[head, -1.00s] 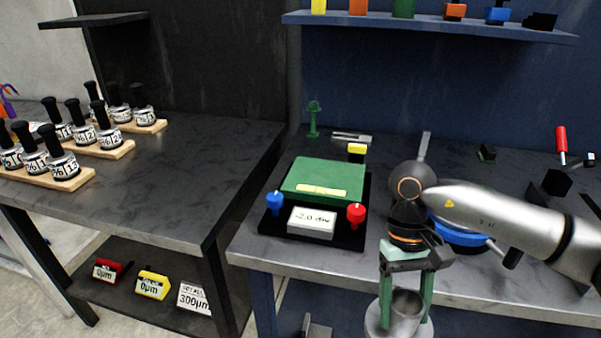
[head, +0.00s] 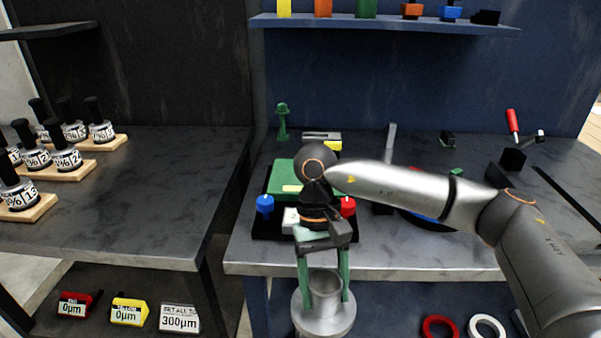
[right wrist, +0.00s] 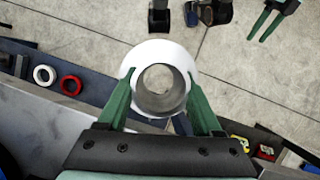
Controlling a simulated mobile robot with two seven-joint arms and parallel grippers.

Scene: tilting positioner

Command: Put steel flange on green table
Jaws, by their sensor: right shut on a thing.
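The steel flange (head: 323,312), a round plate with a hollow cylindrical neck, is in my right gripper (head: 324,285). The two green fingers are shut on the neck, and the flange hangs in front of the workbench, below its top. In the right wrist view the flange (right wrist: 185,58) shows between the fingertips (right wrist: 163,92), with the neck opening facing the camera. The green table (head: 284,170) is the top of a black-based positioner on the bench; my right arm partly covers it. My left gripper (right wrist: 258,38) shows small in the right wrist view, its fingers apart and empty.
The positioner has a blue knob (head: 265,204), a red knob (head: 347,207) and a partly hidden display. A grey vise-like block (head: 322,138) and a green figure (head: 282,120) stand behind it. Red (head: 440,327) and white rings (head: 487,327) lie on the lower shelf.

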